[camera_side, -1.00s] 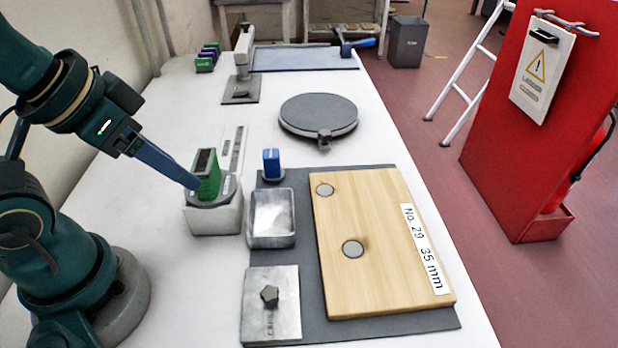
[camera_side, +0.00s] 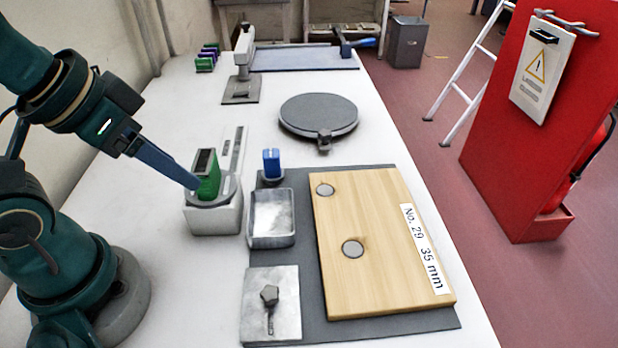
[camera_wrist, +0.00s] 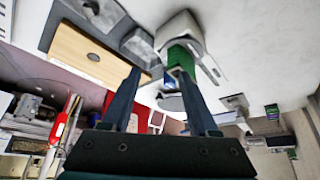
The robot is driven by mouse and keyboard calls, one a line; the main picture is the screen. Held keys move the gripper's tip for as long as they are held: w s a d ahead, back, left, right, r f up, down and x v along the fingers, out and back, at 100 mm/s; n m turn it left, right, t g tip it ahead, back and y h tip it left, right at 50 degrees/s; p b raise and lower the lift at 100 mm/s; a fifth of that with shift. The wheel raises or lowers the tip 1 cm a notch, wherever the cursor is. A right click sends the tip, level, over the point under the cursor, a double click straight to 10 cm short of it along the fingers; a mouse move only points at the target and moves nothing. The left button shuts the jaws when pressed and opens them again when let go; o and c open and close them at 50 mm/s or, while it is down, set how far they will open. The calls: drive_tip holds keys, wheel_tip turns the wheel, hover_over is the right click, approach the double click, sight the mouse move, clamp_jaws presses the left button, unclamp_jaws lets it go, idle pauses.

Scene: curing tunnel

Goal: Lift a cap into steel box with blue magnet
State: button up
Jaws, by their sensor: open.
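Two small grey round caps sit in the pale wooden board (camera_side: 395,265): one near its far left corner (camera_side: 325,190), one nearer its middle (camera_side: 352,249). The open steel box (camera_side: 272,241) stands left of the board and looks empty. A blue block, likely the magnet (camera_side: 271,162), stands upright just behind the box; blue also shows behind the green block in the wrist view (camera_wrist: 170,80). My gripper (camera_wrist: 156,72) is open with nothing between its fingers. In the side view its fingers (camera_side: 190,183) are by the green block, apart from the caps; their gap is hard to see there.
The green block (camera_side: 207,175) stands in a pale holder (camera_side: 213,218) left of the box. A steel plate with a dark knob (camera_side: 270,318) lies in front of the box. A round grey plate (camera_side: 318,115) lies behind.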

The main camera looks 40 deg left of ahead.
drive_tip(key=shift+o, duration=1.2)
